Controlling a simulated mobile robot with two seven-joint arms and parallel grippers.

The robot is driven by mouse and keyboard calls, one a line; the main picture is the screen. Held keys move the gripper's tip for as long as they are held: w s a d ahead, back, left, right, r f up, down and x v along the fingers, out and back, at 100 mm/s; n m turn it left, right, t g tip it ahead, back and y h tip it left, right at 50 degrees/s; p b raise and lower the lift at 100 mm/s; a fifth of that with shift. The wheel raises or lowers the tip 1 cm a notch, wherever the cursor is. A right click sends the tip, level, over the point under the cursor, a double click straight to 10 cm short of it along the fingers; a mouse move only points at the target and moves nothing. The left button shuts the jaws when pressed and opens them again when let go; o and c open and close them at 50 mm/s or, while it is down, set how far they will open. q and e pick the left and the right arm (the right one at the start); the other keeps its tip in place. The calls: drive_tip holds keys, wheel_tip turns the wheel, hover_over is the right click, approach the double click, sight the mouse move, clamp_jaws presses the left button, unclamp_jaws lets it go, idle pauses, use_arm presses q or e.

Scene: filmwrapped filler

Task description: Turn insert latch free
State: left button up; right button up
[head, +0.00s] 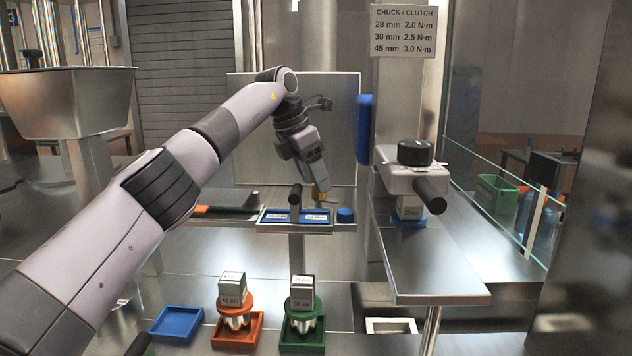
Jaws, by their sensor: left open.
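My left gripper (316,178) is open and points down at the middle of the view, over the right part of a small bench fixture with blue panels (273,216). A small yellow piece (321,194) shows just below its fingers; I cannot tell whether they touch it. An upright dark handle (295,195) stands on the fixture, just left of the fingers. To the right, the grey chuck head (395,180) has a black knob (415,153) on top and a black side handle (431,190). A blue-based insert (409,209) sits under it. Which part is the latch is unclear.
In front stand an orange insert (236,301) in an orange tray, a green insert (301,305) in a green tray, and an empty blue tray (177,324). A steel shelf (438,262) extends at right, beside a glass panel. A torque sign (403,31) hangs above.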

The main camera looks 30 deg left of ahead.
use_arm(q)
drive_tip(key=shift+x, duration=0.8)
drive_tip(key=c, duration=1.1)
drive_tip(key=shift+o, duration=0.2)
drive_tip(key=shift+n+y, duration=0.6)
drive_tip(key=shift+n, duration=0.9)
drive_tip(key=o, duration=1.1)
drive_tip(key=shift+d, duration=0.1)
drive_tip(key=shift+c, duration=0.2)
drive_tip(key=shift+r, duration=0.1)
